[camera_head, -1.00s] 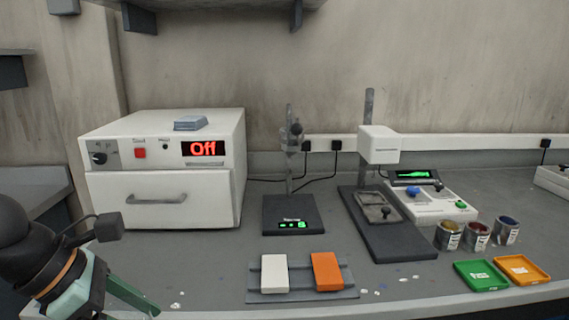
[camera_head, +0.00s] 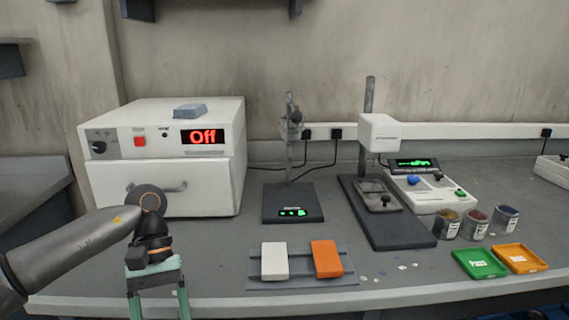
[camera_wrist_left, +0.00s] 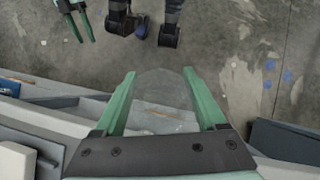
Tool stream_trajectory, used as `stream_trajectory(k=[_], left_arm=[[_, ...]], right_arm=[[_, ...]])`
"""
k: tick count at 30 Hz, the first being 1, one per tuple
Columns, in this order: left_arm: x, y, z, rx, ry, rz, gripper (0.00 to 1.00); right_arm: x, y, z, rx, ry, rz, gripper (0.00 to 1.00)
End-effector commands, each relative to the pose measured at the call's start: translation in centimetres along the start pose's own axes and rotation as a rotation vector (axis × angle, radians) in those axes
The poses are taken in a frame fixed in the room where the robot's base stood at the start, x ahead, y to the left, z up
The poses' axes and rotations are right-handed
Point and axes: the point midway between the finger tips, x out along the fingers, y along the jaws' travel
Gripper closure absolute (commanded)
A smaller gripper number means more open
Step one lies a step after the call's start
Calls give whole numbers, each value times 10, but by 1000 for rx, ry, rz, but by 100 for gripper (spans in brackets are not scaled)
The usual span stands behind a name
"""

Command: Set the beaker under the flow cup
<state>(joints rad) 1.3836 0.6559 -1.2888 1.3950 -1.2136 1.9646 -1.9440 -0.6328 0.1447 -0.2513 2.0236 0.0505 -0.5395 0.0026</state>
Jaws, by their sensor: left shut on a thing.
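My left gripper (camera_head: 157,300) is at the front left of the bench, fingers pointing down. In the left wrist view its green fingers (camera_wrist_left: 160,80) stand apart, shut on a faint, clear, round thing between them, which looks like the glass beaker (camera_wrist_left: 165,92). The beaker is hard to make out in the head view. The flow cup (camera_head: 291,130) is a small grey cup clamped on a stand, above a black balance (camera_head: 293,203) with green digits. My right gripper (camera_wrist_left: 76,20) shows at the top left of the wrist view, its two fingers apart and empty.
A white oven (camera_head: 165,155) reading "Off" stands behind my left arm. A rack (camera_head: 300,283) with a white and an orange block lies in front of the balance. Right of it are a dark-based stand (camera_head: 390,225), paint cans (camera_head: 476,225) and green and orange trays (camera_head: 480,263).

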Motion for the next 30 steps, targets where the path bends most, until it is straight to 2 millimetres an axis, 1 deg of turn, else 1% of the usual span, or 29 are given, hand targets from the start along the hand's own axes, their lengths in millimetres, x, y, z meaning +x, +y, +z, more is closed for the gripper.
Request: stream_trajectory(k=[5, 6, 7, 12, 18, 24, 28, 30], left_arm=[[10, -4, -13, 259, 4, -172, 80], [6, -5, -12, 313, 6, -204, 80], [-8, -6, 0, 331, 10, -212, 80], [-36, -8, 31, 453, 18, -286, 80], [-66, -13, 64, 590, 16, -375, 80], [-82, -17, 83, 682, 9, -435, 80], [-84, -18, 87, 698, 5, -445, 80], [-81, -20, 86, 659, 6, -419, 80]], right_arm=[[0, -1, 0, 2, 1, -1, 50], [-4, -1, -5, 2, 2, -1, 50], [-15, -2, -16, 3, -1, 0, 50], [-42, 1, -44, 7, 21, 18, 50], [-69, 12, -53, 15, 0, 53, 50], [-86, 18, -58, 20, -4, 73, 50], [-89, 19, -58, 22, -4, 76, 50], [-89, 19, -58, 23, -5, 76, 50]])
